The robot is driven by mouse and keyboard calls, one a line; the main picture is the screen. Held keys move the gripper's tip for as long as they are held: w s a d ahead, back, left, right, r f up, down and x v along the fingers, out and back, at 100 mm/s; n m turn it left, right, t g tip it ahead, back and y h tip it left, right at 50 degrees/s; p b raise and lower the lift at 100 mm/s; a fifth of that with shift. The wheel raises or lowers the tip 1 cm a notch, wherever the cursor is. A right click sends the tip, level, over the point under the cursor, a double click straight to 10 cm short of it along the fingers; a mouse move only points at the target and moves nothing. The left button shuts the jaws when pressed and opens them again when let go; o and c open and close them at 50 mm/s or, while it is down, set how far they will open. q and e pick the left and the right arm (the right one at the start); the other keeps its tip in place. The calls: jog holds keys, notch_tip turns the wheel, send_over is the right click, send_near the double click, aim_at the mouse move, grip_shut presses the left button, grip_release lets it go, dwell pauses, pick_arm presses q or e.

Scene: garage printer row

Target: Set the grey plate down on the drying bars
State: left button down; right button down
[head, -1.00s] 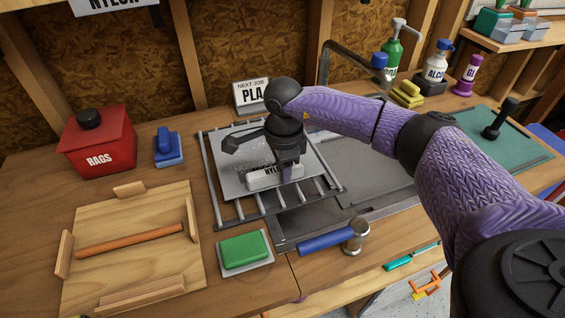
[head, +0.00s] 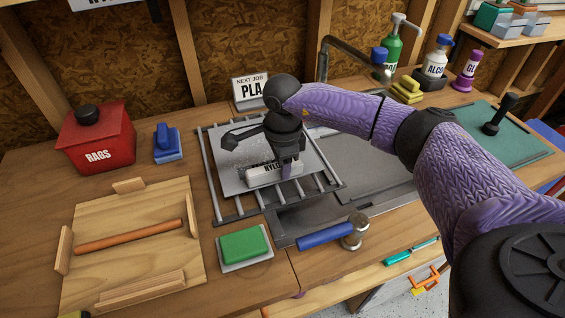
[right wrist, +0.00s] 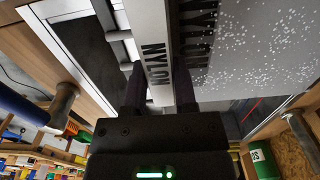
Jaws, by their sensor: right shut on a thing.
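The grey plate (head: 236,178) is flat and speckled with white bits, with a pale grip block marked NYLON (head: 262,178) at its front edge. My right gripper (head: 287,172) is shut on this block. In the right wrist view the block (right wrist: 155,62) sits between the two fingers, and the speckled plate (right wrist: 262,70) extends to the right. The plate is over the drying bars (head: 216,203), a grey rack whose bar ends show at the plate's left, front and right. I cannot tell whether the plate touches the bars. My left gripper is out of view.
A sink (head: 365,160) with a tap lies right of the bars. A hammer (head: 330,236) and a green sponge (head: 243,246) lie in front. A wooden board (head: 120,265), blue brush (head: 167,146) and red rags box (head: 97,140) are left.

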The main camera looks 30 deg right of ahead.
jog(key=shift+f, duration=0.2)
jog(key=shift+c, duration=1.6)
grip_release()
notch_tip(320, 180, up, 10)
jog(key=shift+p, duration=1)
